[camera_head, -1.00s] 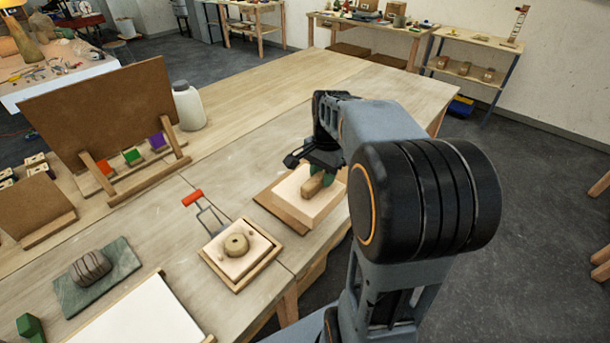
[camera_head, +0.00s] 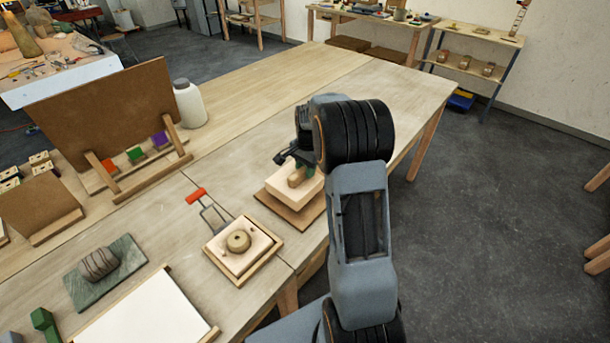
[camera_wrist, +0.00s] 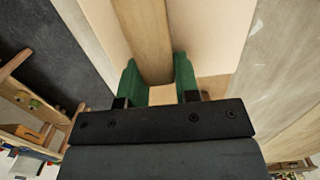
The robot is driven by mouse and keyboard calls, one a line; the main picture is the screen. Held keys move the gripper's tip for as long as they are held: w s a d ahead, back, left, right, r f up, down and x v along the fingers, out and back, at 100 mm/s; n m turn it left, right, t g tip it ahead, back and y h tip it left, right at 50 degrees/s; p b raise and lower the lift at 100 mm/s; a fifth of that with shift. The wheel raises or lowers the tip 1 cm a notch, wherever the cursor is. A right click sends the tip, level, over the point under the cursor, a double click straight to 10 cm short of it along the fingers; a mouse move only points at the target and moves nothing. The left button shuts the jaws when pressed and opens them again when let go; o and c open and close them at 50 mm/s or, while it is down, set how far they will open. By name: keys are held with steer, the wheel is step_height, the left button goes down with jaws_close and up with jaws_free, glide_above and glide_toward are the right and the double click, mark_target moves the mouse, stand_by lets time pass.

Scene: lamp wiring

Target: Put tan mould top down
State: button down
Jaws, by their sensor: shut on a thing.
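The tan mould top is a pale, flat block (camera_head: 284,185) with a wooden bar handle (camera_head: 297,178) on its upper face. In the head view it is over a brown board (camera_head: 298,217) and looks slightly raised, though the gap is hard to judge. My gripper (camera_head: 302,168) is shut on the handle, partly hidden by my arm. In the wrist view the green fingers (camera_wrist: 158,85) are on either side of the handle (camera_wrist: 147,40), with the pale block (camera_wrist: 205,35) beneath.
A framed pale block with a round knob (camera_head: 239,240) and a red-handled wire tool (camera_head: 196,194) are to the left. A striped lump (camera_head: 99,263) lies on a green slab (camera_head: 129,264). A white jar (camera_head: 189,104) stands behind. The table's far right is clear.

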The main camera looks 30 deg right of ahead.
steer(key=shift+w+f, duration=0.15)
steer(key=shift+f, duration=1.5)
steer(key=shift+f, duration=0.1)
steer(key=c, duration=0.8)
jaws_free()
steer(key=shift+c, duration=0.2)
step_height(320, 180, up, 15)
steer(key=s+a+n, duration=0.2)
steer(key=s+a, duration=0.1)
steer(key=s+a+n+t, duration=0.2)
steer(key=s+a+n, duration=0.3)
steer(key=s, duration=0.4)
steer(key=s+a+n+t, duration=0.2)
steer(key=s+a+n, duration=0.3)
steer(key=s, duration=0.4)
steer(key=shift+s+r+n+t+h+b, duration=0.15)
steer(key=shift+r+n+t+h+b, duration=0.25)
steer(key=shift+n, duration=0.3)
steer(key=shift+a, duration=0.1)
